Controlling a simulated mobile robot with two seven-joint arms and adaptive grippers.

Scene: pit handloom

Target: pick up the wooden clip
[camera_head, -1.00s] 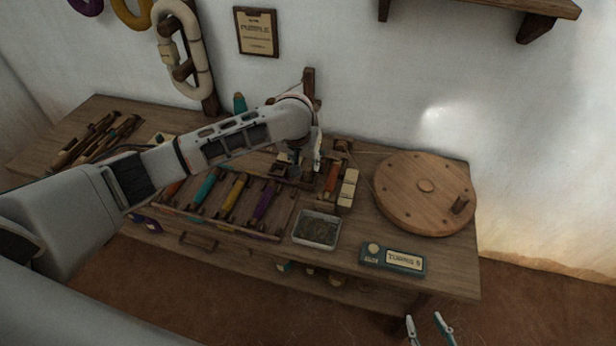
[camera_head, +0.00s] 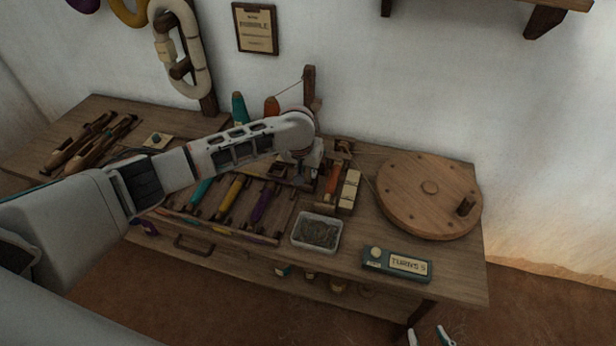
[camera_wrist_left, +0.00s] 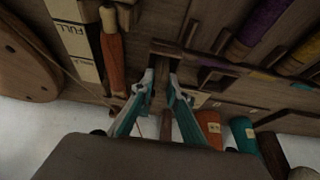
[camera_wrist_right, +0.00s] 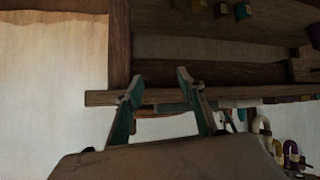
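My left gripper (camera_head: 303,180) reaches down over the back of the bench, between the coloured bobbins and the orange-brown bobbin. In the left wrist view its fingertips (camera_wrist_left: 161,76) are a small gap apart over dark wooden parts. I cannot clearly pick out the wooden clip; the dark wood is hard to separate at the fingertips, and the arm hides this spot in the head view. Whether the fingers touch anything is unclear. My right gripper (camera_wrist_right: 160,78) is open and empty, low in front of the bench; its tips also show in the head view (camera_head: 428,337).
The orange-brown bobbin (camera_wrist_left: 112,60) and cream blocks marked FULL (camera_wrist_left: 72,35) lie close beside the left fingers. A grey tray (camera_head: 316,232), a round wooden disc (camera_head: 429,188) and a turns counter (camera_head: 397,264) are to the right. A wooden post (camera_head: 309,90) stands behind.

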